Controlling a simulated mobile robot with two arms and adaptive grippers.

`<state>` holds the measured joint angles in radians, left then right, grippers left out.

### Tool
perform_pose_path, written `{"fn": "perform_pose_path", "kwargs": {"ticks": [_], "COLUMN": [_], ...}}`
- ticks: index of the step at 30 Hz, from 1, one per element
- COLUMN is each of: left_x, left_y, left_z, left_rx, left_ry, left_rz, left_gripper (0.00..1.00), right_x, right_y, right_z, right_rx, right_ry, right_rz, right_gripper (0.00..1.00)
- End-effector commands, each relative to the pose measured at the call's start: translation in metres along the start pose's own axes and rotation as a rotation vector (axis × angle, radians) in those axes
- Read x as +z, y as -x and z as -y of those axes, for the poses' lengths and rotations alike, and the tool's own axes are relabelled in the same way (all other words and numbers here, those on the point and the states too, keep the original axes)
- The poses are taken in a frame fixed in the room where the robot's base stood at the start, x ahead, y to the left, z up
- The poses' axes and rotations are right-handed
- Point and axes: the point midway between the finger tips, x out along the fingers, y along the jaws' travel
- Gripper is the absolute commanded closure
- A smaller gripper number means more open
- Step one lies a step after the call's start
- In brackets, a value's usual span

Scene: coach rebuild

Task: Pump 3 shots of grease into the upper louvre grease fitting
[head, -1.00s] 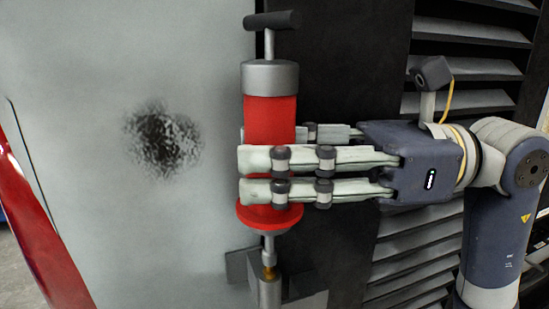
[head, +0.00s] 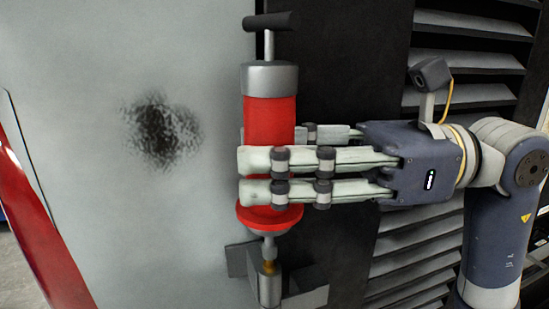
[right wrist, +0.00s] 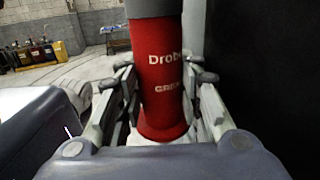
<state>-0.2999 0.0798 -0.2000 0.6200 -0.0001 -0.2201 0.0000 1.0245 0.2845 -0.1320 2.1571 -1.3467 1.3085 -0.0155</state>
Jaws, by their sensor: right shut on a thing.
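A red grease gun (head: 269,120) with a grey cap and a black T-handle (head: 272,21) on a thin rod stands upright in the head view. My right gripper (head: 262,160) is shut around its red barrel from the right. The right wrist view also shows the red barrel (right wrist: 160,75) between the fingers (right wrist: 165,100). The gun's lower nozzle meets a small brass-coloured fitting (head: 268,267) on top of a grey metal cylinder (head: 270,289). I cannot tell whether nozzle and fitting are fully joined. My left gripper is not in view.
A pale grey panel (head: 90,90) with a dark rough patch (head: 163,132) fills the left. Slatted louvres (head: 470,65) lie behind my right arm. Bottles (right wrist: 35,52) stand far off in the right wrist view.

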Motion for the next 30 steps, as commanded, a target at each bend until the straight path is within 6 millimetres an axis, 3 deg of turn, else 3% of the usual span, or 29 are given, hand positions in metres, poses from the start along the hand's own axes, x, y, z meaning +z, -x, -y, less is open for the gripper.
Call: {"fn": "perform_pose_path", "kwargs": {"ticks": [30], "left_x": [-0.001], "left_y": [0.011], "left_z": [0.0], "left_rx": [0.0], "left_ry": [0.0], "left_rz": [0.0], "left_gripper": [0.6], "right_x": [0.018], "right_y": [0.0], "right_z": [0.0], "right_rx": [0.0], "right_ry": [0.0], "right_rz": [0.002], "right_gripper": [0.96]}}
